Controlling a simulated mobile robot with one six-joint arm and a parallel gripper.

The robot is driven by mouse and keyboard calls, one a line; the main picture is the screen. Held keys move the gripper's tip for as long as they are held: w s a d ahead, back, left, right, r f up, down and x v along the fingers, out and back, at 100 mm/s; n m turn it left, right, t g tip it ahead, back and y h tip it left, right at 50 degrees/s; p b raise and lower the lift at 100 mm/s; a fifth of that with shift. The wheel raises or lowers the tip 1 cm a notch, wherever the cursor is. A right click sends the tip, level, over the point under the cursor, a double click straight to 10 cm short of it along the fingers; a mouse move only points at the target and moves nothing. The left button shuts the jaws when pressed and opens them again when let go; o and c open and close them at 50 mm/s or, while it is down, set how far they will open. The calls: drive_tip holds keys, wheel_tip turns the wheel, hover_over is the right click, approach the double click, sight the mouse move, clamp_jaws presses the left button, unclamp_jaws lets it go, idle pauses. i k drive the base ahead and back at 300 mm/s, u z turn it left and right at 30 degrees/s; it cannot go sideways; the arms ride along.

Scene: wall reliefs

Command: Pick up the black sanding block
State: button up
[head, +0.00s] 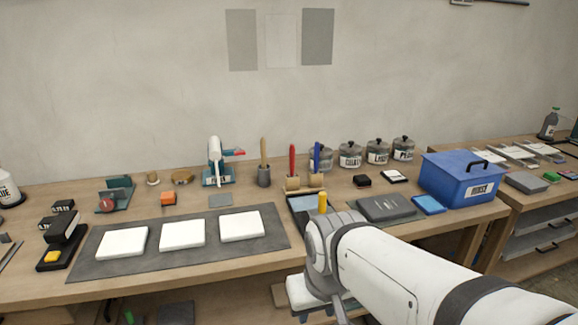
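A small black block (362,181) with a reddish lower edge lies on the wooden workbench, right of the blue-handled tool. It looks like the sanding block, but it is small in view and I cannot be sure. Another black block-shaped thing (64,228) stands on a dark base at the far left of the bench. My gripper (322,305) hangs at the front edge of the bench, low in the head view, apart from both. Its fingers are mostly hidden or cut off, so I cannot tell whether it is open or shut.
A dark mat (160,262) with three white slabs covers the front left. Glass jars (350,156) stand at the back. A blue box (462,180) stands right, near a grey slab (385,208) and blue pad (429,204). Upright handled tools (291,170) stand left of the small block.

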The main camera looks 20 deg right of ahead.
sight(360, 182)
drive_tip(key=z, duration=1.65)
drive_tip(key=k, duration=1.1)
drive_tip(key=z, duration=0.6)
drive_tip(key=i, duration=2.15)
drive_tip(key=u, duration=1.5)
drive_tip(key=i, duration=1.1)
drive_tip(key=u, duration=0.7)
